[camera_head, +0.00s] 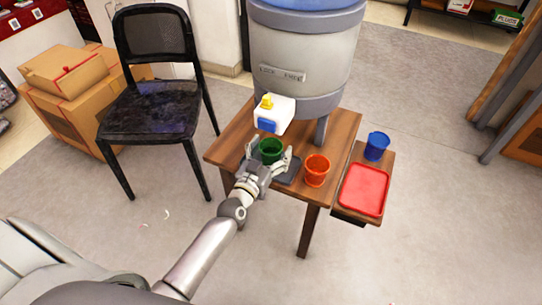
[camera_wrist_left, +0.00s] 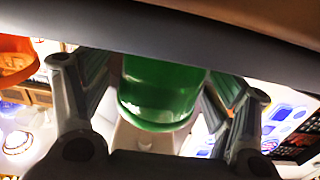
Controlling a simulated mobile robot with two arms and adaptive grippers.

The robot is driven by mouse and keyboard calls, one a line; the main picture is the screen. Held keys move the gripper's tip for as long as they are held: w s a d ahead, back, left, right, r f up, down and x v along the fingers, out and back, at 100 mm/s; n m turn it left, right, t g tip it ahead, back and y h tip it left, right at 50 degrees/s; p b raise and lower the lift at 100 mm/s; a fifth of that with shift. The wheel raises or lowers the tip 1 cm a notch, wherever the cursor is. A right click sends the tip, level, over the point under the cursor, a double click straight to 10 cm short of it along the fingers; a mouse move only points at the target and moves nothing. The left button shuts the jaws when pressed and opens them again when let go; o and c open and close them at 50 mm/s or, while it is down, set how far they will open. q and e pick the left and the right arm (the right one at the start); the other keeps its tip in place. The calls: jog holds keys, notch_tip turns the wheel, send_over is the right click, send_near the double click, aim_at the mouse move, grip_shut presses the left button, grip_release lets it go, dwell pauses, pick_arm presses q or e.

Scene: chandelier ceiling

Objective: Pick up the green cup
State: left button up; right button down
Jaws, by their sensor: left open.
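The green cup (camera_head: 271,150) stands on the dark tray of the water dispenser, on the wooden table. My left gripper (camera_head: 266,165) is at the cup, with its open fingers on either side of it. In the left wrist view the green cup (camera_wrist_left: 160,92) shows between the two spread fingers of the gripper (camera_wrist_left: 158,112). I cannot tell whether the fingers touch it. My right gripper is in neither view.
An orange cup (camera_head: 317,170) stands on the table (camera_head: 342,130) just right of the gripper. The dispenser (camera_head: 305,60) with its white tap block (camera_head: 281,108) rises behind. A blue cup (camera_head: 377,146) and a red tray (camera_head: 364,190) are at the right. A black chair (camera_head: 150,105) stands left.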

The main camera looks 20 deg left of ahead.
pick_arm(q)
jog(key=c, duration=1.2)
jog(key=shift+c, duration=0.2)
jog(key=shift+r, duration=0.25)
